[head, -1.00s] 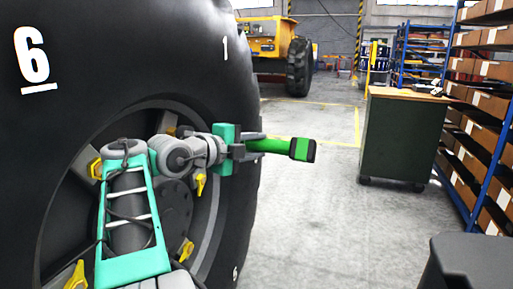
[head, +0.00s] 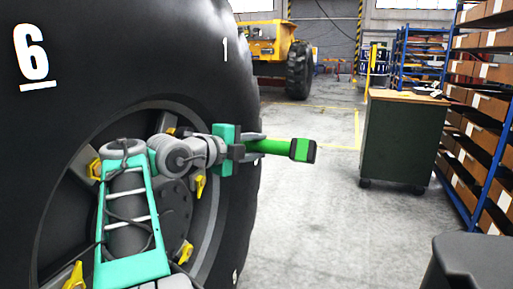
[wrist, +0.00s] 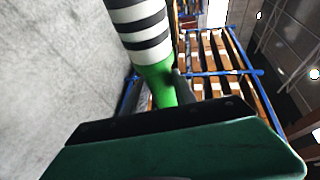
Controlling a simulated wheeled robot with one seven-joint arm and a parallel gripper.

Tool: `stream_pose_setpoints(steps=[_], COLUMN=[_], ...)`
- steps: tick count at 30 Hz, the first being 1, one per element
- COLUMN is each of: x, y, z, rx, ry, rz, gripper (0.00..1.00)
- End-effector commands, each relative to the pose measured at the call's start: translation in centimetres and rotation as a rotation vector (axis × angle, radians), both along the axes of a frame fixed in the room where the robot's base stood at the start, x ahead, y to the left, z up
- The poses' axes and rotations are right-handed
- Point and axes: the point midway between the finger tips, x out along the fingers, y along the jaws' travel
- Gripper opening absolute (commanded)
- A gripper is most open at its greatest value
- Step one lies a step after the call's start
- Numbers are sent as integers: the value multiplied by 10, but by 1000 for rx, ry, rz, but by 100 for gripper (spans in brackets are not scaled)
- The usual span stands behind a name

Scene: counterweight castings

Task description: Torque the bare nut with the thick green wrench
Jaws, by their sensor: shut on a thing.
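My gripper (head: 252,148) is shut on the thick green wrench (head: 280,146), in front of the right side of the big black tyre. The wrench sticks out to the right, roughly level, with a black and green end. In the wrist view the wrench (wrist: 158,82) shows a green part and a black-and-white striped part (wrist: 140,25) running up out of the frame. Yellow pointers (head: 200,186) sit around the wheel hub (head: 176,208), partly behind my arm. I cannot make out a bare nut.
The tyre (head: 120,60), marked 6 and 1, fills the left. A dark green cabinet (head: 403,142) with a wooden top stands to the right. Shelves of boxes (head: 485,105) line the right edge. A yellow vehicle (head: 275,45) stands behind. Floor between tyre and cabinet is clear.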

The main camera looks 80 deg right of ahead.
Motion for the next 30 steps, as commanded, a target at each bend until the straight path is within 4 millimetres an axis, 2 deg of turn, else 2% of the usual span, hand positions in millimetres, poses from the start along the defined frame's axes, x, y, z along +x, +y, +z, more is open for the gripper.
stream_pose_setpoints(steps=[1,30], x=[-1,11], y=[0,-1], z=[4,5], rx=[-8,-9], ry=[-3,-3], rz=[0,-1], gripper=[0,0])
